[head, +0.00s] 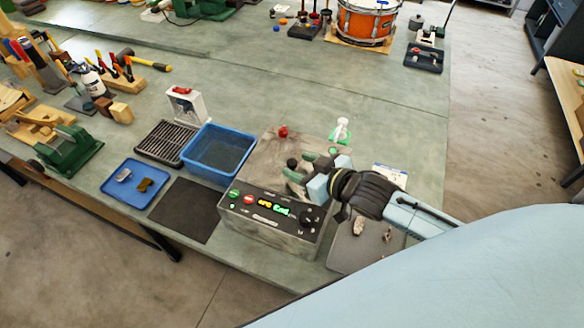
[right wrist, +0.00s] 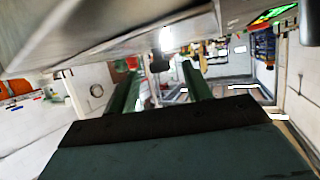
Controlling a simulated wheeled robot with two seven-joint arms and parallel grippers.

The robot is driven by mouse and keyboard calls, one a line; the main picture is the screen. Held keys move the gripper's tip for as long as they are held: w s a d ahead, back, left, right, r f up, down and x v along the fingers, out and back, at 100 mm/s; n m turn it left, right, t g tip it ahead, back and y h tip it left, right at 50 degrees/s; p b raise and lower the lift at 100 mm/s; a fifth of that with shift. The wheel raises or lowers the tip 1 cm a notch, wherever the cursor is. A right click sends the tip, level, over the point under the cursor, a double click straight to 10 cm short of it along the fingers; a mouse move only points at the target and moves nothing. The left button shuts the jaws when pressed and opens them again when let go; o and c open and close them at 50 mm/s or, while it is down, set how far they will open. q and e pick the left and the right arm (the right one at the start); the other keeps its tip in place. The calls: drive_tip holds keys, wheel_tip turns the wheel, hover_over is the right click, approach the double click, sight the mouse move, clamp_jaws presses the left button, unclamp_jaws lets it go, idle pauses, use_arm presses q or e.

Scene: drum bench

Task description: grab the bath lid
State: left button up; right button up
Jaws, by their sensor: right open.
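The bath is a grey metal box (head: 262,222) with a lit front panel, near the bench's front edge. Its flat grey top, which looks like the lid (head: 275,152), is partly hidden by my right gripper. My right gripper (head: 296,174) is over the bath top, coming from the right. In the right wrist view its two green fingers (right wrist: 160,88) are apart, with a small dark knob-like shape visible beyond them. A grey metal surface (right wrist: 110,42) fills the upper left there. I cannot tell whether the fingers touch the lid. My left gripper is not in view.
A blue bin (head: 190,150) stands left of the bath, beside a dark rack (head: 163,142). A blue tray (head: 118,188) and black mat (head: 186,211) lie nearer the front. A white-and-green bottle (head: 340,131) stands behind the bath. A grey mat (head: 350,250) with small pieces lies to its right.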

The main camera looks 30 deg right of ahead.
drive_tip(key=shift+w+a+f, duration=0.2)
drive_tip(key=shift+w+f, duration=0.05)
drive_tip(key=shift+w, duration=0.2)
clamp_jaws()
drive_tip(key=shift+r, duration=0.15)
